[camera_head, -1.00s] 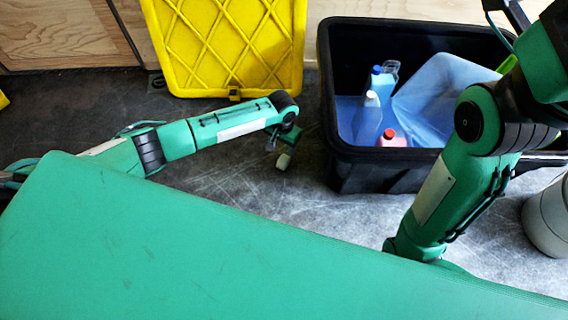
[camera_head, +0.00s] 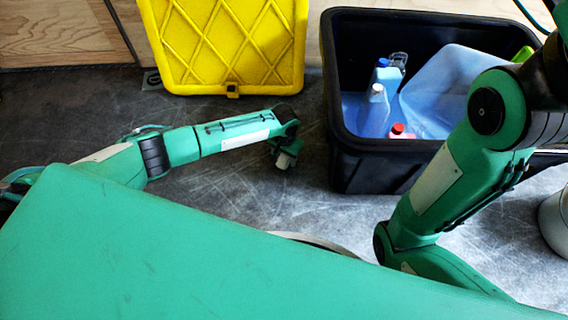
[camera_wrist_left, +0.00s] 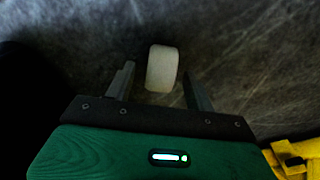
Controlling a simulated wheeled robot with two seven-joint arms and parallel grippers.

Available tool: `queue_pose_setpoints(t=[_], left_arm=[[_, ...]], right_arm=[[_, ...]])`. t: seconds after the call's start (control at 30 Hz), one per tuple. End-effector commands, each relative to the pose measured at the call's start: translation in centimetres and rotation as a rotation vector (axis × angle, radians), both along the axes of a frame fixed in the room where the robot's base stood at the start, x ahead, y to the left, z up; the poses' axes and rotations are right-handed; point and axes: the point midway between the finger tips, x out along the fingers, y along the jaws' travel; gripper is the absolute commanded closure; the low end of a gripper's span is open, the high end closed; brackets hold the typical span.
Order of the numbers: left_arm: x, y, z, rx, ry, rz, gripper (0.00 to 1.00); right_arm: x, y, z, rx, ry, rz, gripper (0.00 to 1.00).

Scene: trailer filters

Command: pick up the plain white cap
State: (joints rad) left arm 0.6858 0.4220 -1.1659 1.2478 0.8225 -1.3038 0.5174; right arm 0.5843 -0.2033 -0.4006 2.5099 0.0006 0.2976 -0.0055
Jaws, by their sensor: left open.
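The plain white cap (camera_wrist_left: 161,68) lies on the dark floor in the left wrist view, between the fingertips of my left gripper (camera_wrist_left: 158,76). The gripper is open, with a finger on each side of the cap and a small gap visible at the sides. In the head view the left gripper (camera_head: 287,149) points down at the floor, left of the black crate, and the pale cap (camera_head: 283,161) shows just under it. My right arm comes in from the right; its gripper is hidden behind my green body.
A black crate (camera_head: 350,172) holds bottles and a blue translucent container (camera_head: 455,85). A yellow ribbed panel (camera_head: 222,45) stands at the back by the wooden wall. A pale bucket (camera_head: 556,220) is at the right edge. A round rim (camera_head: 318,240) shows behind my body. Floor around the gripper is clear.

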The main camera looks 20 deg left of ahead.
Motion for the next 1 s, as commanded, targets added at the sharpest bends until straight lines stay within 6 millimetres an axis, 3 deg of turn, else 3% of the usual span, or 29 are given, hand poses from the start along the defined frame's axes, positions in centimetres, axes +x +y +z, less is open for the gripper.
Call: queue_pose_setpoints(t=[0.03, 0.2, 0.5, 0.73, 0.8, 1.0], left_arm=[[0.1, 0.0, -1.1, 0.001, -0.001, 0.0, 0.45], [0.1, 0.0, -2.6, 0.001, 0.0, 0.0, 0.45], [0.1, 0.0, -2.6, 0.0, 0.0, 0.001, 0.45], [0.1, 0.0, -2.6, 0.0, 0.0, 0.001, 0.91], [0.1, 0.0, -2.6, 0.0, 0.0, 0.0, 0.97], [0.1, 0.0, -2.6, 0.0, 0.0, 0.0, 0.97]], right_arm=[[-0.1, 0.0, -1.1, 0.004, -0.001, 0.002, 0.7], [-0.8, 0.2, -1.4, 0.009, -0.018, 0.016, 0.7], [-1.2, 0.2, -0.9, 0.015, -0.032, 0.026, 0.7], [-1.0, 0.3, -1.0, 0.011, -0.028, 0.023, 0.7], [-1.0, 0.3, -1.1, 0.01, -0.027, 0.023, 0.7], [-1.0, 0.3, -1.1, 0.008, -0.026, 0.021, 0.7]])
